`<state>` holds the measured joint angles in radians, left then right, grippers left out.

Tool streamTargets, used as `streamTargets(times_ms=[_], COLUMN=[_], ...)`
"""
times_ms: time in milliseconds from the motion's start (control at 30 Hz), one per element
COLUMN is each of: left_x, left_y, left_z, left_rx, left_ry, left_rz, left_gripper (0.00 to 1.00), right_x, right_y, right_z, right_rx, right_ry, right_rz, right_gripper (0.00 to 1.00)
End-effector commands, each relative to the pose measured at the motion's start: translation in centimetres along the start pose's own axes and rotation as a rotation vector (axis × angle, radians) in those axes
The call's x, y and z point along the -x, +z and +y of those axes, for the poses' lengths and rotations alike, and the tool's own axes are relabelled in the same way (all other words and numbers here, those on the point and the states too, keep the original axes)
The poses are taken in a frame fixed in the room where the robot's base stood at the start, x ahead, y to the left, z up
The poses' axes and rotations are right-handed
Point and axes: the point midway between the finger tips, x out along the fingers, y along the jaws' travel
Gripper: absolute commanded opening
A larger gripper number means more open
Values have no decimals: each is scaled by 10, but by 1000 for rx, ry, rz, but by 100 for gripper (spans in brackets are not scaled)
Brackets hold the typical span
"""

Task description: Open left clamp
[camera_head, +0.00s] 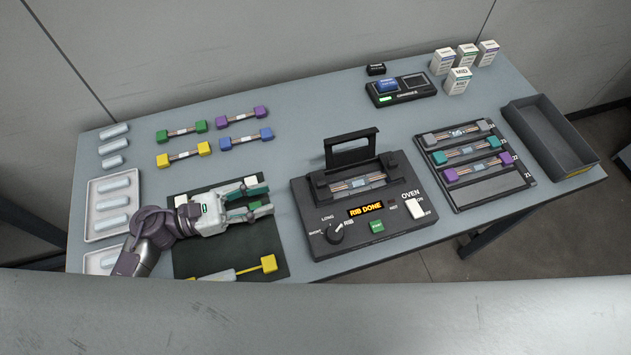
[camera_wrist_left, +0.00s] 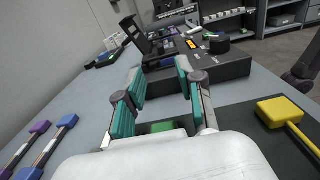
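The black oven unit (camera_head: 365,215) stands on the table with its lid (camera_head: 350,150) raised; its display reads "RIB DONE". A splice with a clear sleeve lies in its trough, between a dark left end block (camera_head: 321,184) and a dark right end block (camera_head: 390,160). I cannot tell whether the left block is the clamp or whether it is open. My left gripper (camera_head: 262,198) is over the dark mat, left of the oven and apart from it. Its teal fingers are spread and empty in the left wrist view (camera_wrist_left: 160,85), pointing toward the oven. My right gripper is not in view.
A green piece (camera_wrist_left: 165,127) lies below my left fingers. A yellow-ended piece (camera_head: 268,263) lies on the mat (camera_head: 270,240). Coloured fibre holders (camera_head: 183,154) lie behind. A rack (camera_head: 485,187) and a grey bin (camera_head: 512,122) stand right of the oven.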

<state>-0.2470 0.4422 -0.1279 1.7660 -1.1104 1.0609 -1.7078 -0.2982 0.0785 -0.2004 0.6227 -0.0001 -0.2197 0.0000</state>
Motion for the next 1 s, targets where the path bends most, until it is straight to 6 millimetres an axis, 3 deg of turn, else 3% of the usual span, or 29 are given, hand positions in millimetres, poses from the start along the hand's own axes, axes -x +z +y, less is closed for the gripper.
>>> streamTargets(times_ms=[300, 500, 700, 1000], left_x=[-70, -102, -116, -117], left_y=[6, 4, 2, 1], left_z=[0, 0, 0, 0], left_rx=[0, 0, -2, -2], left_ry=[0, -1, 0, -1], left_rz=[-5, -3, 0, 0], left_gripper=[38, 38, 38, 36], right_x=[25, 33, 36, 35], right_y=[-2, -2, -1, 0], right_z=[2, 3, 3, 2], right_rx=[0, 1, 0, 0], right_ry=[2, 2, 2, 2], right_rz=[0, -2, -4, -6], right_gripper=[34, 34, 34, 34])
